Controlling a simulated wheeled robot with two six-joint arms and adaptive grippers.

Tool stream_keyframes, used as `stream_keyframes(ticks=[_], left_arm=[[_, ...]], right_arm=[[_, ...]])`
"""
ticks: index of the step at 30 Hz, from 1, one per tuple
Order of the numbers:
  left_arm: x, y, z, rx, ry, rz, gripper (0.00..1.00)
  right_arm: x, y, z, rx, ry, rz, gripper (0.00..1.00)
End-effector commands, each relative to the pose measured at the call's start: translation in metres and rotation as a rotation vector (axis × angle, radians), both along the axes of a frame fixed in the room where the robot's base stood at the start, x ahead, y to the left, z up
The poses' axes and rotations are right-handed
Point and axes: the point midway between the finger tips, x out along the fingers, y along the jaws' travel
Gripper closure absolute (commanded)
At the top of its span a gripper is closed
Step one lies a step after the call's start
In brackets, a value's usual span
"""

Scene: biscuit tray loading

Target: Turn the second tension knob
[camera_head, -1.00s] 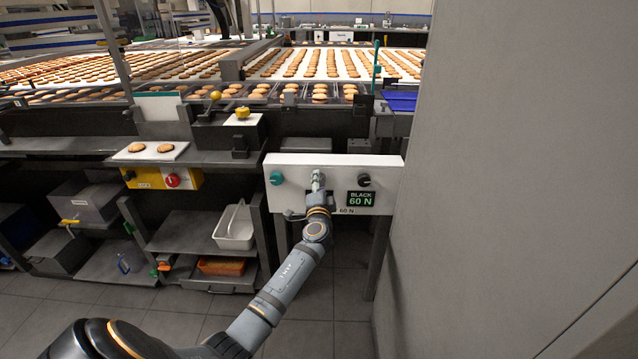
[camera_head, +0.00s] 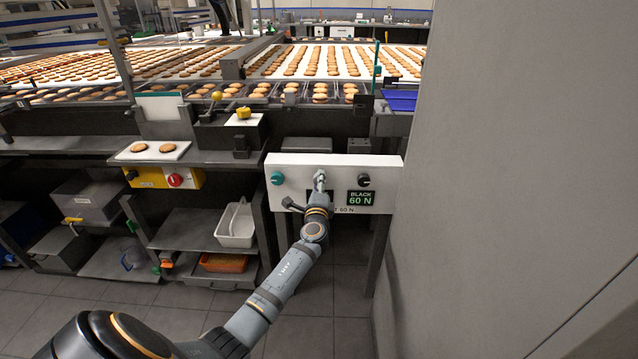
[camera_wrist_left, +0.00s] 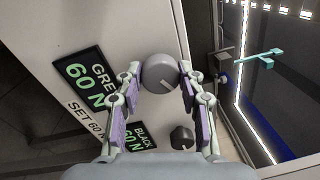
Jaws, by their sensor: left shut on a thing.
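A white panel (camera_head: 290,195) carries a teal knob (camera_head: 277,178) at left, a grey knob in the middle and a black knob (camera_head: 363,180) at right. My left gripper (camera_head: 320,180) is at the middle knob and mostly covers it in the head view. In the left wrist view the gripper (camera_wrist_left: 160,78) is shut on the round grey knob (camera_wrist_left: 160,70), one finger on each side. The knob's pale pointer line is tilted. My right gripper is in neither view.
Displays read GREY 60 N (camera_wrist_left: 88,78) and BLACK 60 N (camera_head: 360,198); a label reads SET 60 N (camera_wrist_left: 86,117). A grey wall (camera_head: 510,180) stands close right of the panel. Shelves with a white bin (camera_head: 236,226) are at left. Biscuit rows lie behind.

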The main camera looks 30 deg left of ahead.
Motion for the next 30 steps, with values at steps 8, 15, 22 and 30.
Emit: stream_keyframes(ticks=[8, 15, 22, 30], left_arm=[[0.000, 0.000, -0.003, 0.003, 0.006, -0.001, 0.93], [0.000, 0.000, -0.002, 0.002, 0.005, -0.001, 0.46], [0.000, 0.000, -0.001, 0.002, 0.004, 0.000, 0.38], [-0.014, -0.009, -0.003, 0.002, 0.004, -0.002, 0.38]], right_arm=[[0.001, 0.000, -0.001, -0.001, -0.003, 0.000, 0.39], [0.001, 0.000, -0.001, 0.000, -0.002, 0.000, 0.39], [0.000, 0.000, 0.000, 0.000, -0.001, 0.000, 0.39], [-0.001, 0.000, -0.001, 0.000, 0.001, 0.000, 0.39]])
